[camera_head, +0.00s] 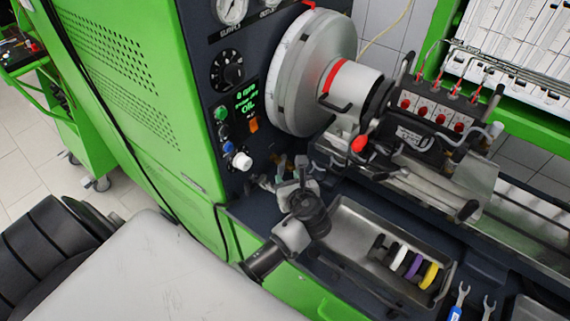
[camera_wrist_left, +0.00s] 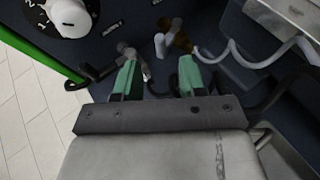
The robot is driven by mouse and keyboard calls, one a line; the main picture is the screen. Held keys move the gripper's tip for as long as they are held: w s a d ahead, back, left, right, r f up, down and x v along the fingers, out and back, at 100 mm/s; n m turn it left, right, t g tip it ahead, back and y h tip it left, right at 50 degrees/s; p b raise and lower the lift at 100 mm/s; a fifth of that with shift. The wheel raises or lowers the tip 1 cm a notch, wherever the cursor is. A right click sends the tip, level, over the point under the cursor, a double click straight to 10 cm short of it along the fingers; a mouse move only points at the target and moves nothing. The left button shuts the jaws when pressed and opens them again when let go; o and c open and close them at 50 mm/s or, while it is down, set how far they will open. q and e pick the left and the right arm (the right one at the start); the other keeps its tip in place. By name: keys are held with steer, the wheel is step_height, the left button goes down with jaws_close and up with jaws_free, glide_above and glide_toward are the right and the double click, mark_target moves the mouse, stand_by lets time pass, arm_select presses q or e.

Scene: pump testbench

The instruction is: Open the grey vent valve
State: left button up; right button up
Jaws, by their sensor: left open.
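Small valve handles stick out low on the dark panel, in front of my left gripper. In the left wrist view a pale grey handle (camera_wrist_left: 161,45), which looks like the grey vent valve, stands beside a brown handle (camera_wrist_left: 181,38). My left gripper (camera_wrist_left: 159,68) is open, with a green-tipped finger to each side; the pale handle shows beyond the gap, apparently untouched. In the head view the left gripper (camera_head: 297,183) is at the panel's foot, and the small handles are too crowded there to tell apart. My right gripper is not in view.
A white knob (camera_head: 242,161) is on the panel above left of the gripper. A metal tray (camera_head: 352,217) with coloured rings is to the right. Pale hoses (camera_wrist_left: 262,55) run close to the right finger. The large round pump flange (camera_head: 300,72) is above.

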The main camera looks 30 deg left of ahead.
mark_target(281, 168)
arm_select(q)
steer(key=x, duration=0.8)
steer(key=shift+p, duration=0.3)
jaws_close()
steer(key=shift+w, duration=0.1)
